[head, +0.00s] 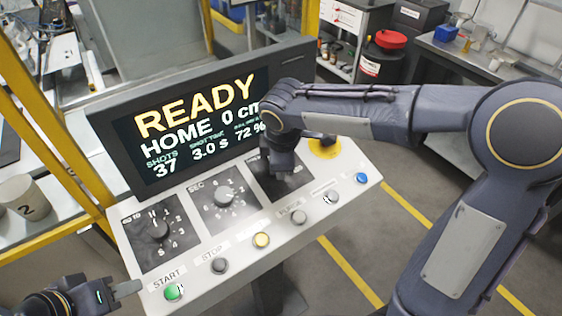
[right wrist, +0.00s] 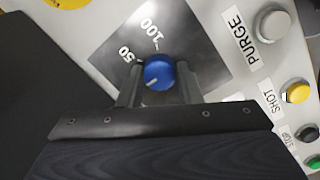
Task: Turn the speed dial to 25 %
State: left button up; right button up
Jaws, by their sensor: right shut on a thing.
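The speed dial is a blue knob (right wrist: 158,72) with a white mark, on a dark plate (right wrist: 200,55) printed with 50 and 100. In the right wrist view the mark points to the lower left. My right gripper (right wrist: 157,84) is shut on the knob, one finger on each side. In the head view my right gripper (head: 278,174) covers the knob on the rightmost dark plate. The screen (head: 190,130) reads READY, HOME 0 cm, 37 shots, 3.0 s and 72 %. My left gripper (head: 127,288) is at the lower left, apart from the panel; its opening is unclear.
Two other dials, left (head: 158,229) and middle (head: 224,195), sit on the sloped panel. Below is a button row, including green START (head: 173,292), yellow (head: 261,239) and blue (head: 361,178). A yellow-based button (head: 324,149) is partly behind my right arm.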

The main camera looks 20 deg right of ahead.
aim_at(286, 183)
jog(key=o, duration=1)
jog(key=shift+r, duration=0.1)
jog(key=v, duration=0.7)
jog(key=shift+s+a+r, duration=0.1)
jog(key=shift+s+r, duration=0.05)
jog(key=shift+r, duration=0.1)
jog(key=s+d+f+m+t+y, duration=0.1)
jog(key=s+d+f+m, duration=0.1)
jog(key=s+m, duration=0.3)
jog(key=s+d+f+m+y, duration=0.1)
jog(key=s+d+f+m, duration=0.1)
jog(key=s+m, duration=0.4)
jog(key=s+d+f+m+t+y, duration=0.1)
jog(key=s+d+m, duration=0.3)
jog(key=s, duration=0.5)
jog(key=shift+d+f+m+t+y, duration=0.25)
jog(key=shift+f+m+y, duration=0.35)
jog(key=shift+f+m, duration=0.3)
